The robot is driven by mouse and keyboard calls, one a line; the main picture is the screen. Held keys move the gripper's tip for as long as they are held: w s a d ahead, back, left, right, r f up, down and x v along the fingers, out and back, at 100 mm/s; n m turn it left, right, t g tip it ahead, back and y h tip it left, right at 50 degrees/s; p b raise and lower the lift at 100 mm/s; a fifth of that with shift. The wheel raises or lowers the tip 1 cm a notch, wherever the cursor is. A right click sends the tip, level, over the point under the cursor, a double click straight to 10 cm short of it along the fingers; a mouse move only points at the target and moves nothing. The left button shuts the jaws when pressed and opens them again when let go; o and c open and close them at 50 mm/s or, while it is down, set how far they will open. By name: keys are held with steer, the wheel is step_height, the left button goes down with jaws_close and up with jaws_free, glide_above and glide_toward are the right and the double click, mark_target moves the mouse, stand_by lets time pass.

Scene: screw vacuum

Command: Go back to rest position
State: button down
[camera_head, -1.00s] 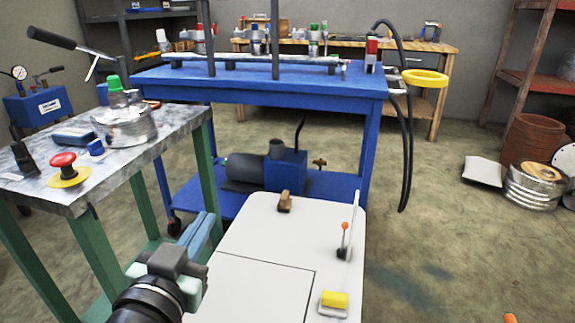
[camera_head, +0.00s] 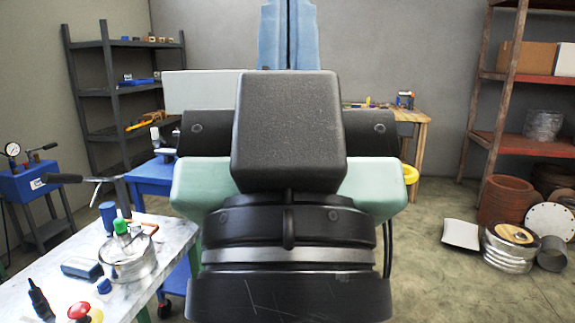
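My gripper (camera_head: 288,12) fills the middle of the head view, seen from behind. Its two blue fingers point up at the top centre, side by side with only a thin dark line between them. They look shut, with nothing visible held. The dark wrist and pale green gripper body hide most of the blue cart (camera_head: 150,178) behind.
At the lower left, a metal-topped table (camera_head: 42,270) carries a round metal vessel with a green cap (camera_head: 128,260), a red button (camera_head: 79,311) and small tools. A grey shelf (camera_head: 112,95) stands behind. At right are red shelves (camera_head: 482,138), with open floor (camera_head: 430,285) before them.

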step_height(320, 180, up, 25)
steer(key=p, duration=2.2)
steer(key=shift+p, duration=0.35)
steer(key=shift+a, duration=0.1)
